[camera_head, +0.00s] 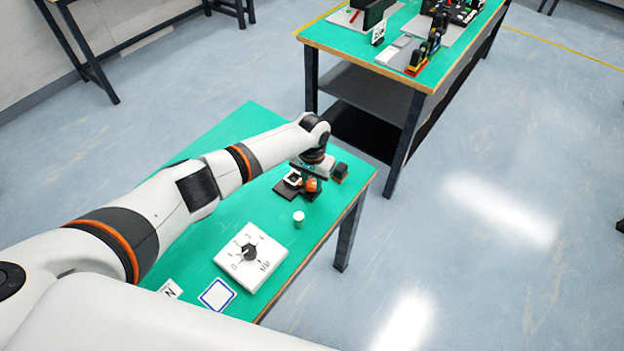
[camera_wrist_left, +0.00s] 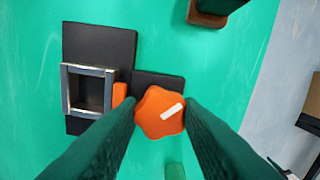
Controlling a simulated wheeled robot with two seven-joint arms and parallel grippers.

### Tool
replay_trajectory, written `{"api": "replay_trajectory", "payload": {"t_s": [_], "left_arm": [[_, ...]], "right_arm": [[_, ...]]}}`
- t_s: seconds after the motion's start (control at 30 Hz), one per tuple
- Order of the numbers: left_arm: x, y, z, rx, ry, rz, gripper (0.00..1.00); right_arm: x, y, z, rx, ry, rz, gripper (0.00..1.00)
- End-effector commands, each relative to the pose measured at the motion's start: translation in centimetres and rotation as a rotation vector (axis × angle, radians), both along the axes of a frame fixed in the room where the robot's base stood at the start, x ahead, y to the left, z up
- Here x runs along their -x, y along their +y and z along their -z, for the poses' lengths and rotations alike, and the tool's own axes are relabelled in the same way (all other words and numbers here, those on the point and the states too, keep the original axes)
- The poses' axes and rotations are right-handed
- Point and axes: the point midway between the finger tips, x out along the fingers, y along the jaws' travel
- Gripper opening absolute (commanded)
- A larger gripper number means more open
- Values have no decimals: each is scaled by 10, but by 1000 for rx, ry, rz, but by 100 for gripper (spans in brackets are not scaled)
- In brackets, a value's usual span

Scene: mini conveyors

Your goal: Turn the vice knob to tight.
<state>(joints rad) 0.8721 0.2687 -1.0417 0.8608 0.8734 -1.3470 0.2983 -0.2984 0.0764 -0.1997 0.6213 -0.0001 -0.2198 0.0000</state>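The vice is a dark plate (camera_wrist_left: 98,48) with a square grey metal frame (camera_wrist_left: 88,90) and a small orange jaw piece beside it. Its orange lobed knob (camera_wrist_left: 153,118) sits to the right of the frame, with a white mark pointing up and right in the left wrist view. The knob also shows in the head view (camera_head: 312,185), under the end of my left arm. My left gripper (camera_wrist_left: 160,106) has its two dark green fingers on either side of the knob, apparently touching it. My right gripper is not in view.
A dark block (camera_head: 340,173) on a brown base stands just right of the vice. A blue-framed card (camera_head: 217,294) lies at the front. Another green-topped table (camera_head: 345,42) is behind.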

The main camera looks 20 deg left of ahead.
Motion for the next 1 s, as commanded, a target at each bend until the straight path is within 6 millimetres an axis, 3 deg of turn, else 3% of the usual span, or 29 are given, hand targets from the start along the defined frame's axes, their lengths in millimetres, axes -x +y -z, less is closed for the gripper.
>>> {"api": "replay_trajectory", "payload": {"t_s": [0.03,0.1,0.47,1.0], "left_arm": [[0,0,0,0,0,0,20],[0,0,0,0,0,0,10],[0,0,0,1,0,63,10],[0,-1,-1,2,-2,508,10]], "right_arm": [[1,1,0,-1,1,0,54],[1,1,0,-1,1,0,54],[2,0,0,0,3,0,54],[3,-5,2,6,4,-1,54]]}}
